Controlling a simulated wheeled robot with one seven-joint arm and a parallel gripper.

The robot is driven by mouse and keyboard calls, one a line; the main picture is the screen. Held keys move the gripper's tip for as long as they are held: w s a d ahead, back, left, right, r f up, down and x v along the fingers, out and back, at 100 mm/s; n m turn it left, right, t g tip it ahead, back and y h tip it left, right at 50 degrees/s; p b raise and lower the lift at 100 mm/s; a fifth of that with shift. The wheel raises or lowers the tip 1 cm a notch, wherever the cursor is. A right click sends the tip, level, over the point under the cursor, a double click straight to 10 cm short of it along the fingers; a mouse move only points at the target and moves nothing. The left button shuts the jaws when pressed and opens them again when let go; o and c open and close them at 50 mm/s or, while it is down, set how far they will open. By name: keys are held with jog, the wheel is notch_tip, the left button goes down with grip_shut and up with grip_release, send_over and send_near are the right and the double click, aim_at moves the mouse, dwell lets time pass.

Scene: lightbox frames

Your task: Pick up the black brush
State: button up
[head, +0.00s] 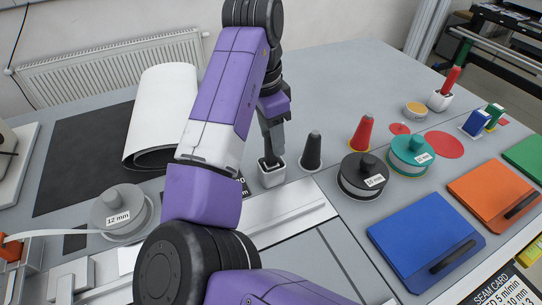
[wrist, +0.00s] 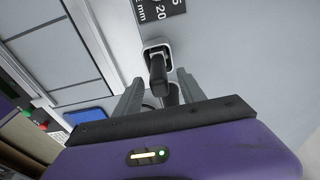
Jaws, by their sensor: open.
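The black brush (wrist: 158,72) stands upright in a small white square holder in the wrist view. Its dark handle points toward the camera, between my two grey fingers. My gripper (wrist: 156,88) is open, with one finger on each side of the handle and a visible gap at both sides. In the head view my gripper (head: 271,148) points down right over the white holder (head: 272,177). There the fingers hide most of the brush.
A dark grey cone (head: 312,152) stands close to the right of the holder, with a red cone (head: 362,134) beyond. A black lidded tin (head: 362,176) and a teal one (head: 411,155) stand further right. A metal rail (head: 265,222) lies in front.

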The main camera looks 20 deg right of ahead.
notch_tip(320, 180, down, 2)
jog(key=shift+d+f, duration=0.1)
jog(key=shift+f, duration=0.1)
grip_shut()
notch_tip(320, 180, up, 20)
dwell(0.8)
